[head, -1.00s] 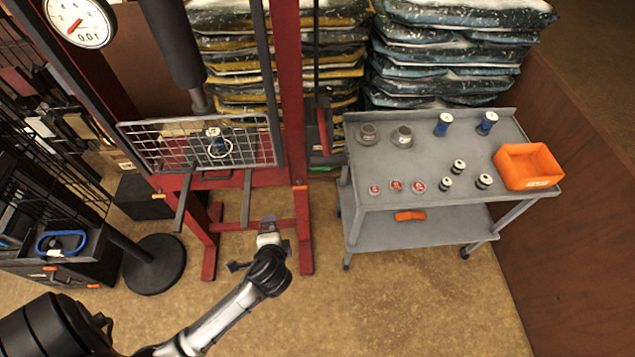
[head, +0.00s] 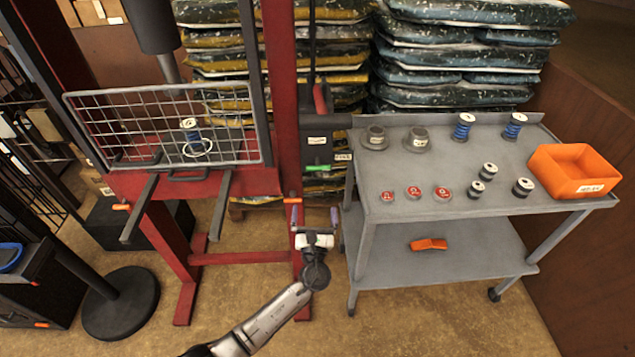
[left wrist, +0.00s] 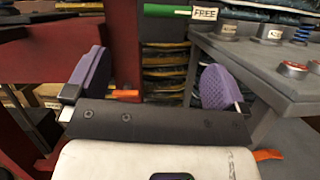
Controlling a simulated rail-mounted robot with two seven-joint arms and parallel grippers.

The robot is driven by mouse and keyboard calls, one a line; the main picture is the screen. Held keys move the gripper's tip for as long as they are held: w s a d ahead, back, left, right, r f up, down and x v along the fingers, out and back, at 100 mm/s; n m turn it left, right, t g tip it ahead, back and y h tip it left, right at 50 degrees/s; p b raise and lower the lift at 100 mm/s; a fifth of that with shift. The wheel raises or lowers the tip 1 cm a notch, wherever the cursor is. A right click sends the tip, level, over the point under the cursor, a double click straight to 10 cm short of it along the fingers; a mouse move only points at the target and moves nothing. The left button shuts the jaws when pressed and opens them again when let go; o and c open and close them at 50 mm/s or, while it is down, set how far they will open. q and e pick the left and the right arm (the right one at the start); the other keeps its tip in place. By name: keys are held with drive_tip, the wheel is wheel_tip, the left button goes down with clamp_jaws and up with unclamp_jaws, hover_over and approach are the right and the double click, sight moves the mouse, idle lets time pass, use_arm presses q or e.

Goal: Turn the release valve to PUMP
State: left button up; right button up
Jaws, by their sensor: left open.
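The release valve's green handle (head: 318,168) sits low on the dark pump unit (head: 313,130), beside the right red post of the press. It also shows at the top of the left wrist view (left wrist: 166,10), lying roughly level, its right end beside a tag reading FREE (left wrist: 205,13). Another small white tag (head: 317,140) above the handle is too small to read. My left gripper (head: 315,217) is open and empty, below and in front of the handle, apart from it. Its purple finger pads stand wide apart in the left wrist view (left wrist: 156,85). My right gripper is not in view.
The red press frame (head: 279,100) with a wire guard (head: 110,140) stands left. A grey cart (head: 400,235) with metal parts and an orange bin (head: 572,172) stands close right of my gripper. Stacked bags (head: 460,60) fill the back. Floor in front is open.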

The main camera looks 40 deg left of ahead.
sight(317, 169)
use_arm(q)
drive_tip(key=shift+m, duration=0.5)
drive_tip(key=b+x, duration=0.1)
drive_tip(key=x, duration=0.8)
drive_tip(key=b+x, duration=0.1)
drive_tip(key=x, duration=0.4)
drive_tip(key=shift+w+d+f+b, duration=0.2)
drive_tip(key=shift+w+d+b, duration=0.1)
drive_tip(key=shift+w, duration=0.05)
